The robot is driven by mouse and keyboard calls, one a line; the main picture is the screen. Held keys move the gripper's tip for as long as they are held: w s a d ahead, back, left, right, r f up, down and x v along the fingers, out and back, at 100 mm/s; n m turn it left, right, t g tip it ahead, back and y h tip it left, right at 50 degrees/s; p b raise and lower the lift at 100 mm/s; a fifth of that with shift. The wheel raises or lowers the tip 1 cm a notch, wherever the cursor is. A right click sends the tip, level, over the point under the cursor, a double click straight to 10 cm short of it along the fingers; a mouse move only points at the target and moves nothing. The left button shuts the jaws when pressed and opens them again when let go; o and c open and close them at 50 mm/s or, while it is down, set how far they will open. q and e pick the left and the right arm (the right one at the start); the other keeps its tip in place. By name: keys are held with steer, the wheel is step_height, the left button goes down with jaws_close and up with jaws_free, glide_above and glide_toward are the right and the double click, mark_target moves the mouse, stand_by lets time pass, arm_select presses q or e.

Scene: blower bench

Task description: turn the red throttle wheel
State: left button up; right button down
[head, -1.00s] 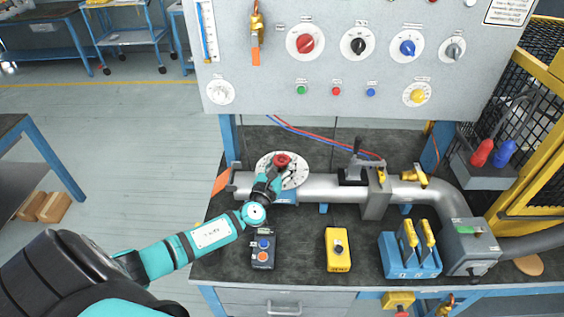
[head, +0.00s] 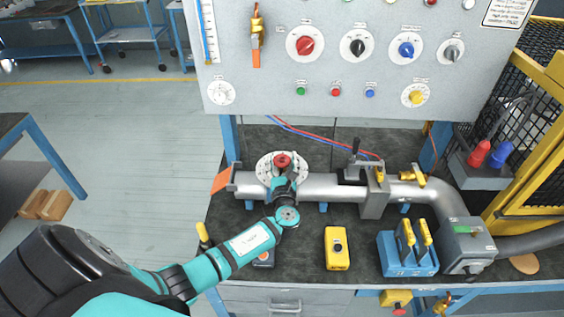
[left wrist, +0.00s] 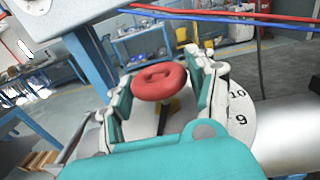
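The red throttle wheel (head: 282,159) stands over a round white numbered dial (head: 263,165) at the left part of the grey pipe. My left gripper (head: 283,174) reaches up to it from the front. In the left wrist view the red wheel (left wrist: 160,80) sits between the two spread fingers of my left gripper (left wrist: 163,84), one on each side. The gripper looks open; the right finger is very close to the rim, and I cannot tell whether it touches. Part of the dial (left wrist: 240,112) shows behind the right finger. My right gripper is not in view.
The pipe (head: 325,187) runs right from the wheel, with a black-handled clamp (head: 353,172). An upright panel (head: 330,85) with knobs stands behind. A yellow box (head: 337,248) and a blue two-lever block (head: 406,255) stand at the front of the bench.

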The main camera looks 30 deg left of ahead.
arm_select(q)
steer(key=shift+o, duration=1.3)
steer(key=shift+s, duration=0.1)
steer(key=v, duration=1.2)
